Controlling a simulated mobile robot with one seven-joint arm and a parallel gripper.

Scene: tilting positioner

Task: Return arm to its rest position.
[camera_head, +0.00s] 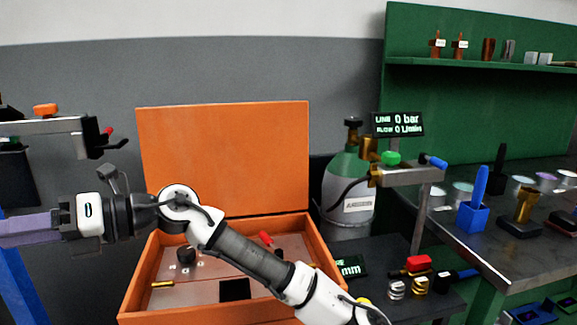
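My arm reaches from the bottom middle up and across the orange case to the left. My gripper (64,217) is at the left side, pointing left, out past the case's left edge. A flat purple-grey bar (25,228) extends from its front end to the picture's left edge. I cannot tell whether this bar is held or part of the gripper, and the fingertips are not clear.
Below my arm, the open orange case (222,160) holds small parts. A metal bench (500,245) with tools is at right. A clamp-like fixture (55,127) is above my gripper.

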